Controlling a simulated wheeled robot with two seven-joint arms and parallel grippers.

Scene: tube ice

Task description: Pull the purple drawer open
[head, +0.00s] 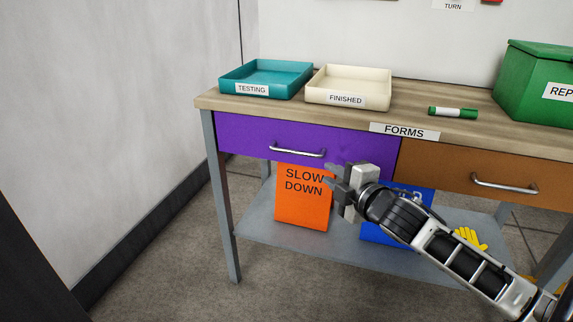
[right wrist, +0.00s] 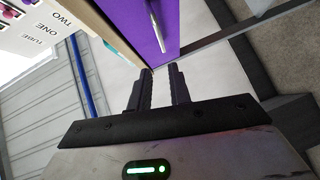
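The purple drawer (head: 240,136) is shut, its front flush under the left part of the tabletop. Its silver bar handle (head: 297,152) is at the middle of that front. The drawer (right wrist: 137,18) and handle (right wrist: 155,22) also show in the right wrist view. My right gripper (head: 334,178) is in front of the drawer's lower right part, a little right of and below the handle. Its fingers (right wrist: 162,82) are parted with nothing between them, and they look apart from the handle. My left gripper is in neither view.
The workbench (head: 208,102) carries a teal tray (head: 285,90), a cream tray (head: 375,100), a green marker (head: 453,113) and a green box (head: 530,75). A brown drawer (head: 440,170) is at right. An orange sign (head: 300,210), a blue item and yellow gloves (head: 470,238) are on the lower shelf.

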